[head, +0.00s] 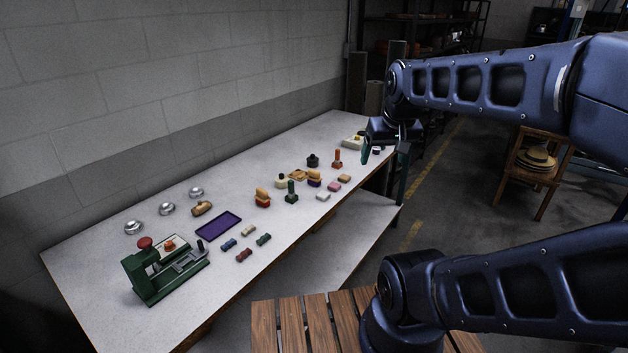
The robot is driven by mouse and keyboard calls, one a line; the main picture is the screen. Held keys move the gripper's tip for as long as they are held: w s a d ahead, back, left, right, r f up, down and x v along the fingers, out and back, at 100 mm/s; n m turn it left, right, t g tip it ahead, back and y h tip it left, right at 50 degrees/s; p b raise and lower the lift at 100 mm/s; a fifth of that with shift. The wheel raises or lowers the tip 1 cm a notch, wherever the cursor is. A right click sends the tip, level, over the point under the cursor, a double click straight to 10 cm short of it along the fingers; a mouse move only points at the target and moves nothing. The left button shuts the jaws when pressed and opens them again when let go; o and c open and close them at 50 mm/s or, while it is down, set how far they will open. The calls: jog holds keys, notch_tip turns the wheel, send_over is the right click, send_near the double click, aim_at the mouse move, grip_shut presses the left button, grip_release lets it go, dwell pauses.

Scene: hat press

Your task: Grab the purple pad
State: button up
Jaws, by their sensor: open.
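A flat purple rectangle with a dark rim (218,226) lies on the white bench, left of its middle. A small brush-like block with a purple lower part (314,182) stands farther along the bench. I cannot tell for sure which of these is the purple pad. My gripper (384,158) is open at the far right end of the bench, pointing down, well away from both.
A green press with a red knob (145,243) stands at the near left of the bench (110,270). Several metal domes (167,209) line the wall side. Small coloured blocks (243,255), pale pads (323,196) and a green upright tool (291,192) are scattered nearby. A wooden chair (535,165) stands beyond.

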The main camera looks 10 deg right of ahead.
jog(key=w+m, duration=0.2)
jog(key=w, duration=1)
jog(key=m+g+h, duration=0.1)
jog(key=m+h, duration=0.2)
jog(key=m, duration=0.4)
send_over(314, 171)
jog(key=s+a, duration=0.2)
jog(key=a, duration=0.1)
notch_tip(314, 171, down, 22)
jog(key=x, duration=1)
jog(key=shift+s+d+f, duration=0.15)
jog(key=shift+s+d, duration=0.15)
jog(key=shift+s, duration=0.05)
jog(key=c, duration=1.1)
